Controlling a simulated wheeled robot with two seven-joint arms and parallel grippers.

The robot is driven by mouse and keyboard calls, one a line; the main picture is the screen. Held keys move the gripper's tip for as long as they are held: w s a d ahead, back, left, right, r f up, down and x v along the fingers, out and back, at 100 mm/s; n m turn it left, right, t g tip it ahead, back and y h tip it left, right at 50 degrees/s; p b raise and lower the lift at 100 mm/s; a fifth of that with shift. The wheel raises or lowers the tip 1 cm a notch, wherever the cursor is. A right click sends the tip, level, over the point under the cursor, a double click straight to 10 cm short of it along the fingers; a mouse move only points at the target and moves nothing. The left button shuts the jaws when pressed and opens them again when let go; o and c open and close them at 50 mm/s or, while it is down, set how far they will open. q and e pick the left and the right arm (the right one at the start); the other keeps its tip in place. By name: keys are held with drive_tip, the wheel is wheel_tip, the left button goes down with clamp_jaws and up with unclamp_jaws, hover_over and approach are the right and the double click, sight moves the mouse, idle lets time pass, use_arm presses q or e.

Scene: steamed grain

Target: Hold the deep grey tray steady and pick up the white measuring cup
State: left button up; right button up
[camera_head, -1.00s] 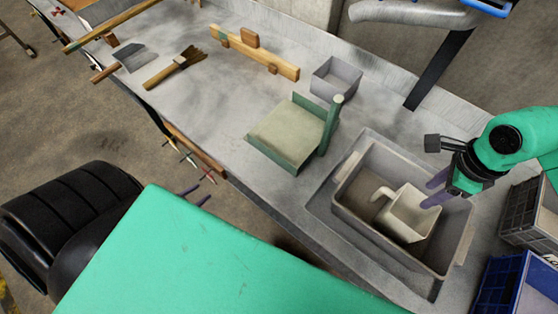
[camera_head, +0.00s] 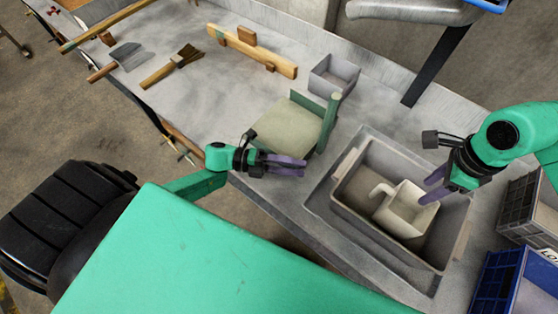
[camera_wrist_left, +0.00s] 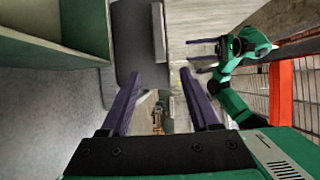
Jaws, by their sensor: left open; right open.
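The deep grey tray (camera_head: 455,245) stands on the bench at the right in the head view. The white measuring cup (camera_head: 408,212) is inside it, its handle toward the upper left. My right gripper (camera_head: 426,188) is open at the cup's upper right rim; I cannot tell whether a finger is inside the cup. My left gripper (camera_head: 304,166) is open and empty, left of the tray and apart from it. In the left wrist view its purple fingers (camera_wrist_left: 160,90) are spread, with a grey body, seemingly the tray (camera_wrist_left: 132,50), beyond them.
A green-edged dustpan (camera_head: 288,130) lies just behind my left gripper and shows in the left wrist view (camera_wrist_left: 45,50). A small grey box (camera_head: 333,76), a brush (camera_head: 172,66) and a scraper (camera_head: 118,60) are farther back. Crates (camera_head: 515,285) stand at the right.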

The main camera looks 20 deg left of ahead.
use_arm(q)
drive_tip(key=x, duration=1)
drive_tip(key=shift+c, duration=0.3)
clamp_jaws()
drive_tip(key=shift+f, duration=0.1)
